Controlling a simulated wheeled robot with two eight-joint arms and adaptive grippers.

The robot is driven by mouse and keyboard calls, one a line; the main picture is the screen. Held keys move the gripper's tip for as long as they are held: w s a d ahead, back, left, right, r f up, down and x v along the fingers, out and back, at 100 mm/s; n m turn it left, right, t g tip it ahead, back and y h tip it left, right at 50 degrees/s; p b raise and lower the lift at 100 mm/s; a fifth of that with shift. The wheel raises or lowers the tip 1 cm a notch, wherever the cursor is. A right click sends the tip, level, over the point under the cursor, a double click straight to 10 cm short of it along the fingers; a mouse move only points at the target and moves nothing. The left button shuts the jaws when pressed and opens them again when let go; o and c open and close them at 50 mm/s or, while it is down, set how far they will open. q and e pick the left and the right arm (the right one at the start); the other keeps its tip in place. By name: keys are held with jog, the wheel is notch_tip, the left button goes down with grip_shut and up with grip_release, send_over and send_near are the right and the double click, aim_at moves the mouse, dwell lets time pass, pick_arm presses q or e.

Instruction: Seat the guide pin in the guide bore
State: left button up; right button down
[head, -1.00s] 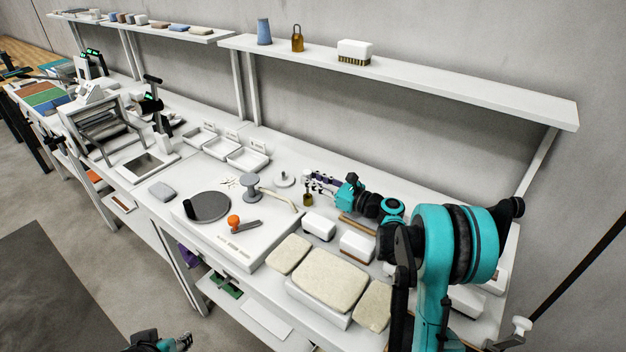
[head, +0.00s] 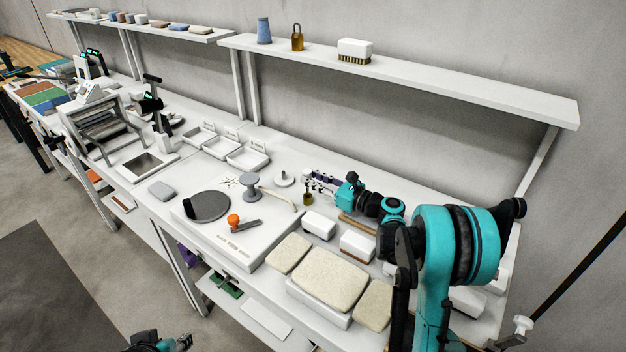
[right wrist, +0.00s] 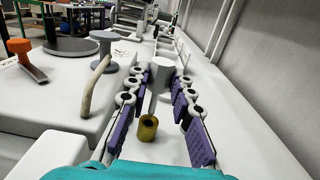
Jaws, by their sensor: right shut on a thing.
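My right gripper (head: 318,182) reaches left over the bench. I cannot tell whether the shank's tip has entered the opening. My left gripper (head: 178,343) shows partly at the bottom edge, away from the bench; its jaws are unclear.
A grey spool (head: 251,187), a curved beige handle (head: 284,201) and an orange-knobbed lever (head: 243,224) lie left of the right gripper. A pale disc with a knob (head: 284,180) is behind. White blocks (head: 319,226) stand close in front. A shelf (head: 420,88) runs above.

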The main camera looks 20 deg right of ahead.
pick_arm(q)
jog(key=shift+f+b, duration=0.6)
pick_arm(e)
jog(key=shift+f, duration=0.6)
